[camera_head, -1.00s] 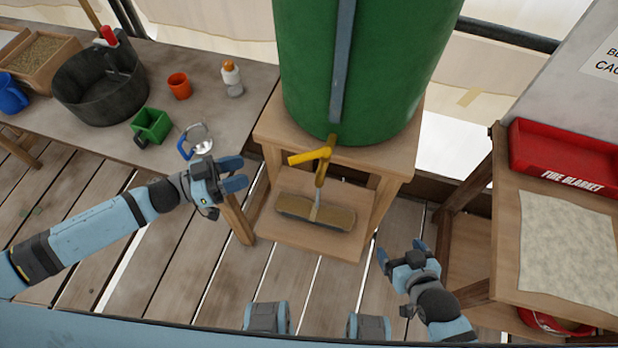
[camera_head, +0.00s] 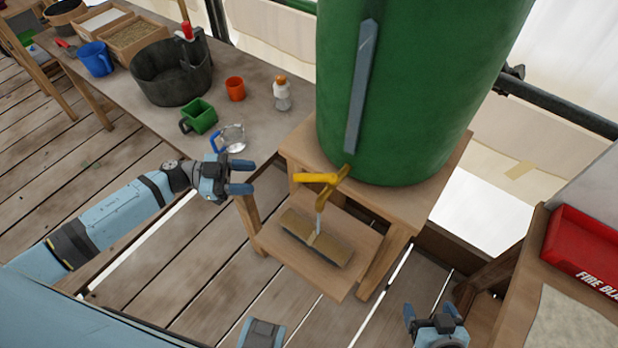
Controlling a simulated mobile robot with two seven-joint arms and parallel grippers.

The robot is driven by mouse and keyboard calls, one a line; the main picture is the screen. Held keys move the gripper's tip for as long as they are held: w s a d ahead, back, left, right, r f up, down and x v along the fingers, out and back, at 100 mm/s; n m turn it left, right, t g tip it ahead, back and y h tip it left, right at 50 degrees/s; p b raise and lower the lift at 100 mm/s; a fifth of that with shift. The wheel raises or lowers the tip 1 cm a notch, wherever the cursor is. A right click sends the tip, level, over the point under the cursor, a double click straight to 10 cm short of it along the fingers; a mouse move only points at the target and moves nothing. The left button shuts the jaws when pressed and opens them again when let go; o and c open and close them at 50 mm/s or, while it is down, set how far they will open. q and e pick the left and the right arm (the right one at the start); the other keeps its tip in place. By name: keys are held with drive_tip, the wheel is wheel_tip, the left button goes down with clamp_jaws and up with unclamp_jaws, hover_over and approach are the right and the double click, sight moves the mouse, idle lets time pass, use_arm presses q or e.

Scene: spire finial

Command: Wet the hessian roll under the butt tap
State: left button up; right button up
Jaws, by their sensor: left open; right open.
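A pale stream runs from the tap onto the roll's middle. My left gripper (camera_head: 243,177) is open and empty, left of the tap and beside the stand. My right gripper (camera_head: 433,311) is open and empty, low at the right, apart from the stand.
The bench at left holds a black tub (camera_head: 168,82), a green scoop-like box (camera_head: 200,116), an orange cup (camera_head: 235,88), a bottle (camera_head: 281,94), a clear blue-handled jug (camera_head: 232,138) and a blue mug (camera_head: 96,58). A red fire blanket box (camera_head: 585,250) is on the right table.

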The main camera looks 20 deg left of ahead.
use_arm(q)
drive_tip(key=p, duration=0.2)
approach(326, 178)
drive_tip(key=x, duration=0.5)
drive_tip(key=shift+w+f, duration=0.35)
drive_tip(key=shift+f, duration=0.05)
clamp_jaws()
